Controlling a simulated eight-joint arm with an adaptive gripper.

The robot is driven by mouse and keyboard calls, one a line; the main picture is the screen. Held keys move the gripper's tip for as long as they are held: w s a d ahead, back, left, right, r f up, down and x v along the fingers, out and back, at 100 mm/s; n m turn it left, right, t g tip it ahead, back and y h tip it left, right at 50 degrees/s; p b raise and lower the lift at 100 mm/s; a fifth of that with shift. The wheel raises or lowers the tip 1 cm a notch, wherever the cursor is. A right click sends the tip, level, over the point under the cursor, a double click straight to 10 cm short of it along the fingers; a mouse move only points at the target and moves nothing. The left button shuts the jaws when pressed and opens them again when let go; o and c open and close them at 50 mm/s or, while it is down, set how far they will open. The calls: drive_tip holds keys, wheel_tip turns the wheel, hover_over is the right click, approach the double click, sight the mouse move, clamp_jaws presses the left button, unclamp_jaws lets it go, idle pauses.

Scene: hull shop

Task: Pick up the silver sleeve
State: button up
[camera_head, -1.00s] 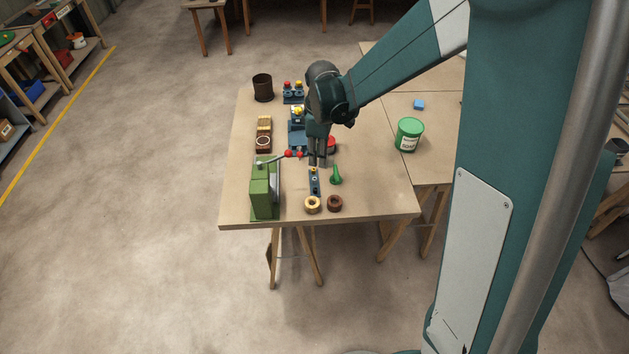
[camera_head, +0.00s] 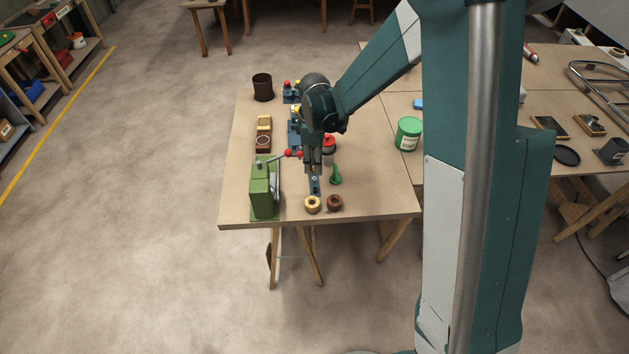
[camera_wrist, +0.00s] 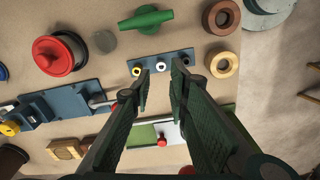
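A blue strip (camera_head: 315,187) lies on the near part of the table and also shows in the wrist view (camera_wrist: 149,68). It carries a row of small round pieces: a yellow-rimmed one (camera_wrist: 137,71), a pale silver-white one (camera_wrist: 160,66), which looks like the silver sleeve, and a dark one (camera_wrist: 184,61). My gripper (camera_head: 314,172) is above the strip, pointing down. In the wrist view my gripper (camera_wrist: 162,70) is open, its fingertips either side of the silver piece in the picture. Contact and height cannot be told. The sleeve is too small to make out in the head view.
A green press (camera_head: 263,190) with a red-knobbed lever stands left of the strip. A yellow ring (camera_head: 313,204) and a brown ring (camera_head: 335,203) lie near the front edge. A red-topped round thing (camera_wrist: 58,53) is farther back.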

sight(315, 178)
drive_tip(key=shift+f, duration=0.7)
drive_tip(key=shift+f, duration=0.1)
drive_tip(key=shift+s+f+b, duration=0.1)
drive_tip(key=shift+f+b, duration=0.5)
drive_tip(key=shift+f, duration=1.9)
drive_tip(key=shift+c, duration=0.2)
drive_tip(key=c, duration=0.5)
